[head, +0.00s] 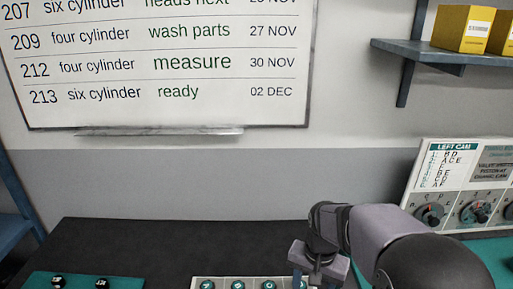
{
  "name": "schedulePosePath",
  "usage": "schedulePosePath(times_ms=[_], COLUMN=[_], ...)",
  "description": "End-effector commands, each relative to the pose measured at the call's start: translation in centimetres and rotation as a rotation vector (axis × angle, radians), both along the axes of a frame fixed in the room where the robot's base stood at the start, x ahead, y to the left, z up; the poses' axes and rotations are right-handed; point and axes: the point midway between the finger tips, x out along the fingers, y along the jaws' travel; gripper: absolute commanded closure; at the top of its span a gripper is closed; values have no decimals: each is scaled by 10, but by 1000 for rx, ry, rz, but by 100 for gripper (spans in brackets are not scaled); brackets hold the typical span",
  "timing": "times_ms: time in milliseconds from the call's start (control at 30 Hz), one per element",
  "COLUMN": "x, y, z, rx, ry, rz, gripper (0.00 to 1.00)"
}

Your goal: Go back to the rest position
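My gripper (316,279) hangs at the bottom of the head view, right of the middle, at the end of my bent arm. It is over or just behind the right end of a pale strip (216,284) with several round teal-ringed pieces. The fingers are small and partly cut off by the lower edge, so whether they are open or shut does not show. I see nothing clearly held in them.
A green mat (125,283) with two small black pieces lies at lower left. A dark bench surface (180,245) behind is clear. A panel with dials (464,185) stands at right, below a blue shelf (430,52) with yellow boxes (463,29). A whiteboard (200,112) hangs behind.

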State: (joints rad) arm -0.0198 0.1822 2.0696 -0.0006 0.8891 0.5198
Motion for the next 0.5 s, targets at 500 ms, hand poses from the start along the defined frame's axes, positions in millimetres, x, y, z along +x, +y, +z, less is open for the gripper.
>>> schedulePosePath(times_ms=[500], x=[-123], y=[-7], z=[-27], rx=[-1], ry=[-1], rz=[488], gripper=[49])
